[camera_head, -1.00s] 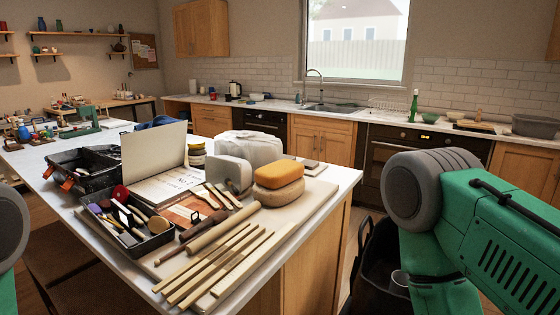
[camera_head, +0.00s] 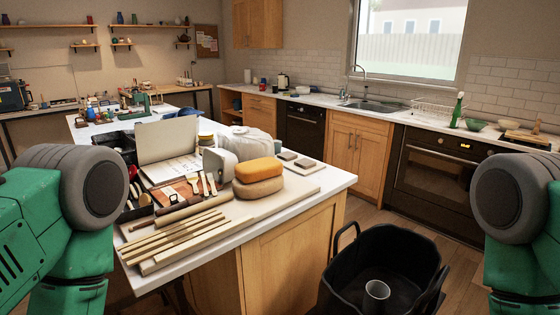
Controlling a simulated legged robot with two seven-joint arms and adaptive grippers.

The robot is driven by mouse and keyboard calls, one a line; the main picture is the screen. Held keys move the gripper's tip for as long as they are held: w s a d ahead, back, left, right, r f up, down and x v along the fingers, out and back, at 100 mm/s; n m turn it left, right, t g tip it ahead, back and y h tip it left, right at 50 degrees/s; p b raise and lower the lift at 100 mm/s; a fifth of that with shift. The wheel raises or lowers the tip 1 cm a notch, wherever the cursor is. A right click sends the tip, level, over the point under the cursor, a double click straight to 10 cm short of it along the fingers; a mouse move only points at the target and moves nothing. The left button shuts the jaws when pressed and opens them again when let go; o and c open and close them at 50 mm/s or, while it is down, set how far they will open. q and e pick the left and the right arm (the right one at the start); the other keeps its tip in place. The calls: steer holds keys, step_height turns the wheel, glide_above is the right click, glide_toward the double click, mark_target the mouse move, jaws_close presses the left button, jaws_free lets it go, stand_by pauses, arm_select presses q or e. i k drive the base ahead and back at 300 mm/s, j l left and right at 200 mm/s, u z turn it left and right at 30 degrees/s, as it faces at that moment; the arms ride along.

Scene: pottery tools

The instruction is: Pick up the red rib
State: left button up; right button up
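A small red piece (camera_head: 132,171), which may be the red rib, shows at the tool tray just right of my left arm. It is small and partly hidden, so I cannot tell its full shape. Green and grey links of both my arms stand at the left and right edges of the view. Neither gripper is in view.
Wooden sticks (camera_head: 175,238) and a rolling pin lie on a board at the counter's front. Orange and brown sponges (camera_head: 259,170) are stacked beside them. An upright pale panel (camera_head: 167,141) stands behind. A black bin (camera_head: 380,270) is on the floor right of the island.

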mark_target(132, 170)
steer(key=u, duration=1.1)
